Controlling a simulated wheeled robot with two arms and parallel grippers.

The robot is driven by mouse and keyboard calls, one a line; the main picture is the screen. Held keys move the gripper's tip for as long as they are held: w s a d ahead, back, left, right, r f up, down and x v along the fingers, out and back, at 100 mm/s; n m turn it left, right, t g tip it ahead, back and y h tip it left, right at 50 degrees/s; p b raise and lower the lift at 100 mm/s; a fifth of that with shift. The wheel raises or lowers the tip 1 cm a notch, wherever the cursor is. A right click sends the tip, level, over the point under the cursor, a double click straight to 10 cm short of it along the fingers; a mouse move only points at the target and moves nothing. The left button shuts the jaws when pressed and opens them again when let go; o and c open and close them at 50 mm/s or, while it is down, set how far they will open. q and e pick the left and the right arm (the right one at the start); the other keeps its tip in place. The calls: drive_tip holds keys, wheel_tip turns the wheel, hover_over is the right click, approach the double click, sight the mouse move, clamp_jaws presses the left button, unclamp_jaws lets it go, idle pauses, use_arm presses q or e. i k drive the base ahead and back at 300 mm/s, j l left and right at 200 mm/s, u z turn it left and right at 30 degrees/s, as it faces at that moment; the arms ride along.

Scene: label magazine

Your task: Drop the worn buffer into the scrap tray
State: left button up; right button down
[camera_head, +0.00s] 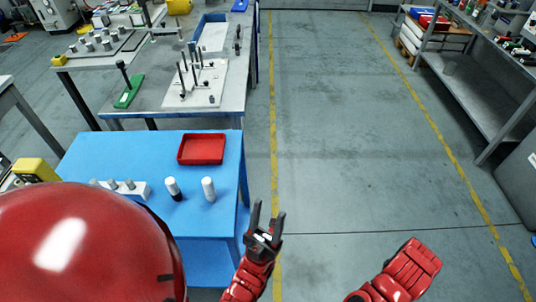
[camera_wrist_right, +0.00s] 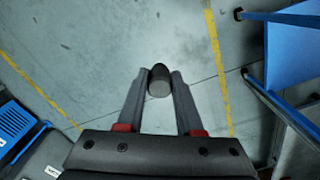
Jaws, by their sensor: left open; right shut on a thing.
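A short dark cylinder with a grey end (camera_wrist_right: 159,82), which looks like the worn buffer, is held between the two fingertips of my right gripper (camera_wrist_right: 160,88) in the right wrist view. Grey floor lies beneath it there. In the head view only my red right forearm shows at the lower right; its fingers and the cylinder are hidden. A shallow red tray (camera_head: 201,149), likely the scrap tray, lies empty on the blue table (camera_head: 110,148). My left gripper (camera_head: 267,217) is open and empty, just right of the blue table's edge, with its fingers pointing away.
A white cylinder with a black base (camera_head: 174,189) and a pale cylinder (camera_head: 208,189) stand in front of the tray. A white block (camera_head: 132,191) with several grey pegs is beside them. A grey workbench (camera_head: 170,82) stands behind. The floor aisle (camera_head: 345,130) is clear.

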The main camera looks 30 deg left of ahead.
sight(207, 152)
drive_tip(key=l+u, duration=0.15)
drive_tip(key=u, duration=0.3)
drive_tip(key=i+l+u, duration=0.1)
drive_tip(key=u, duration=0.35)
drive_tip(key=l+u, duration=0.4)
drive_tip(key=u, duration=0.45)
